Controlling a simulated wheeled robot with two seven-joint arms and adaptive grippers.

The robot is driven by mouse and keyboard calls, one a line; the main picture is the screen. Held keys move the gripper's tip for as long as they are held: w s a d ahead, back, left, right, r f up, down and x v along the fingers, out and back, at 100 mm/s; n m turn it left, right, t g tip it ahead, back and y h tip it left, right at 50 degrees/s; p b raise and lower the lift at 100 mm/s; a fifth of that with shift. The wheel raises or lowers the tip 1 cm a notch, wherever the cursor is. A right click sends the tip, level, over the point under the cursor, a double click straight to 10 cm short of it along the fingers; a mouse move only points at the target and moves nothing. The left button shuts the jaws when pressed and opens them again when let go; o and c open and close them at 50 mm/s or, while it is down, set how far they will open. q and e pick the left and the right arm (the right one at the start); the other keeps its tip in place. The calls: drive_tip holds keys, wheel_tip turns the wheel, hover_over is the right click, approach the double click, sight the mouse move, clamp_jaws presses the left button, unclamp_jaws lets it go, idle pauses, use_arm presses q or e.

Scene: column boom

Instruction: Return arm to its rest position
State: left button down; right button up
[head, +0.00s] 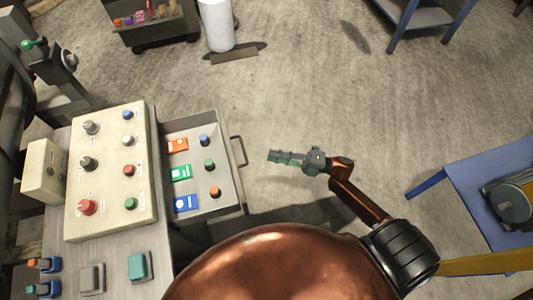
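My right arm comes in from the lower right and reaches up and to the left over the floor. Its gripper (279,157) is right of the open drawer (243,196), apart from it, with bare floor behind. The fingers point left and show dark with green parts. They are too small and overlapped to tell whether they are open or shut, and I see no object between them. My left arm and gripper are not in view.
The open drawer holds orange, green and blue cards and several knobs. Left of it stands a beige control panel (108,200) with knobs. A blue table (476,165) stands at the right, a white cylinder (216,25) at the top. The middle floor is clear.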

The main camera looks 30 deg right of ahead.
drive_tip(key=shift+d, duration=0.1)
idle(0.5)
